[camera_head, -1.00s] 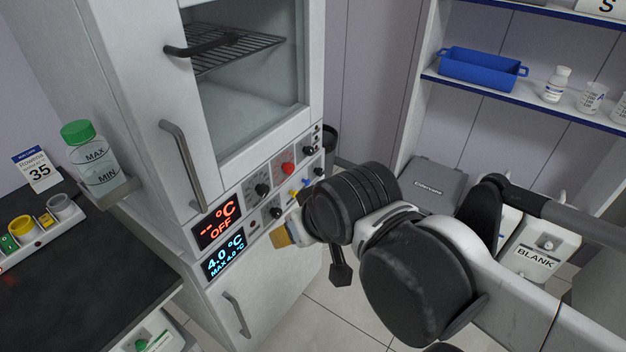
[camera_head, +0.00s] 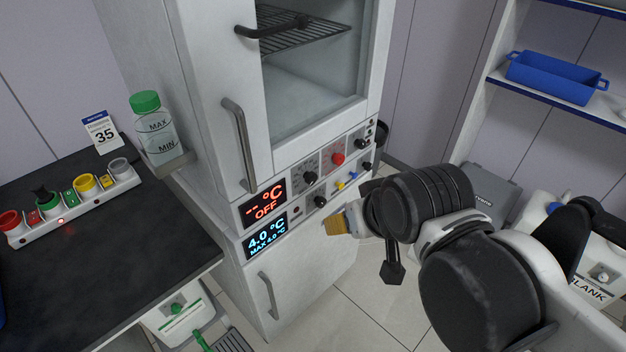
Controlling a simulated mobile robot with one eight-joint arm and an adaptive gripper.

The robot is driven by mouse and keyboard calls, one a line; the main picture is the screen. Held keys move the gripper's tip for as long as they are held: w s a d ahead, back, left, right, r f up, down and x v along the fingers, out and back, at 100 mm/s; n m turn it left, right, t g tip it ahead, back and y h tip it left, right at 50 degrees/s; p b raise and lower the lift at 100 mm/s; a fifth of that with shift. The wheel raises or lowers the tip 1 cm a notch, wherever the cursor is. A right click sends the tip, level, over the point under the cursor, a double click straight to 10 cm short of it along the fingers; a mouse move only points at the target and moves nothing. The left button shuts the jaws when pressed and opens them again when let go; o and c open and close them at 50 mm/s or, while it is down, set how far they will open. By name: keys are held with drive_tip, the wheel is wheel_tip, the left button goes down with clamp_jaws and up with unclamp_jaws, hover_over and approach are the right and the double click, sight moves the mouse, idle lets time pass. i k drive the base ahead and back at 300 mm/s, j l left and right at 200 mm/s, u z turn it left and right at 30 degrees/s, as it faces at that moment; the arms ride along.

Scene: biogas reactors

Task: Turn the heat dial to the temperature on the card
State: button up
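The card (camera_head: 102,131) stands at the left behind the black bench and reads 35. The white cabinet carries a control panel (camera_head: 325,176) with several knobs. A black dial (camera_head: 309,177) sits right of the red display (camera_head: 264,203), which reads "-- °C OFF". A red knob (camera_head: 338,159) is further right, and another black knob (camera_head: 320,201) is lower. I cannot tell for sure which is the heat dial. My arm reaches in from the right. My gripper (camera_head: 338,226) shows a tan tip in front of the lower cabinet, apart from the dials; its fingers are too unclear to judge.
A blue display (camera_head: 267,238) reads 4.0 °C. A green-capped bottle (camera_head: 153,128) sits on a bracket at the cabinet's left side. A strip of coloured knobs (camera_head: 72,206) lies on the bench (camera_head: 130,245). A shelf with a blue tray (camera_head: 556,78) stands right.

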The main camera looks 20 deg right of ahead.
sight(310, 178)
drive_tip(key=k+l+z, duration=0.2)
drive_tip(key=k+l, duration=0.7)
